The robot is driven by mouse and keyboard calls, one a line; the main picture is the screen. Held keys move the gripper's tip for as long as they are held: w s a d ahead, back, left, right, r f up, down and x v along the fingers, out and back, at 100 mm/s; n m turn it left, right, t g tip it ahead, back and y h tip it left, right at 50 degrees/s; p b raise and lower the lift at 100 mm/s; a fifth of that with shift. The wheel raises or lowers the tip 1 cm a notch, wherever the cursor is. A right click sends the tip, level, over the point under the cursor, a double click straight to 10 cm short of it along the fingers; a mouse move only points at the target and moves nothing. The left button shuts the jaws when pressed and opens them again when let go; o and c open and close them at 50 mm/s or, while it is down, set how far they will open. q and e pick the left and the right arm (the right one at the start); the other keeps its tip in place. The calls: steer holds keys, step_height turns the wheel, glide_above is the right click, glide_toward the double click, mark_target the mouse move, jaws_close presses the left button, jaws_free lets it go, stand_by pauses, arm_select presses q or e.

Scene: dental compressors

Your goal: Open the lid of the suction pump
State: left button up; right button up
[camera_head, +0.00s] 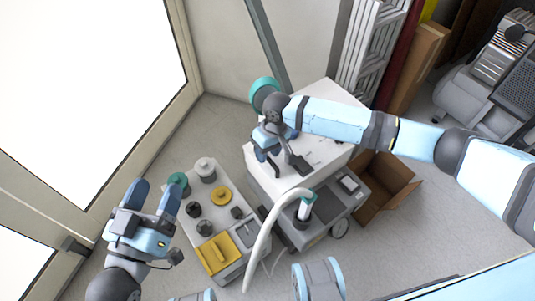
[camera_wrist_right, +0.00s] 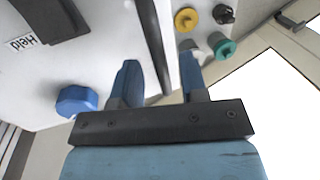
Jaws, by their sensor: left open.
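The suction pump seems to be the white boxy unit (camera_head: 262,182) in the middle of the head view; its lid (camera_head: 325,98) looks closed. In the right wrist view, its white surface (camera_wrist_right: 90,70) carries a black handle-like part, a label and a blue knob (camera_wrist_right: 77,101). My right gripper (camera_head: 270,150) is at the box's left upper edge. My left gripper (camera_head: 154,190) is open and empty, left of the pump.
A bench unit (camera_head: 228,184) with yellow, teal and black knobs stands left of the pump. A grey wheeled unit (camera_head: 335,215) with a white hose (camera_head: 262,245) is in front. A cardboard box (camera_head: 388,183) lies right. A window wall (camera_head: 140,150) bounds the left.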

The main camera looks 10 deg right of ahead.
steer(key=shift+f, duration=0.1)
steer(key=shift+c, duration=0.5)
jaws_close()
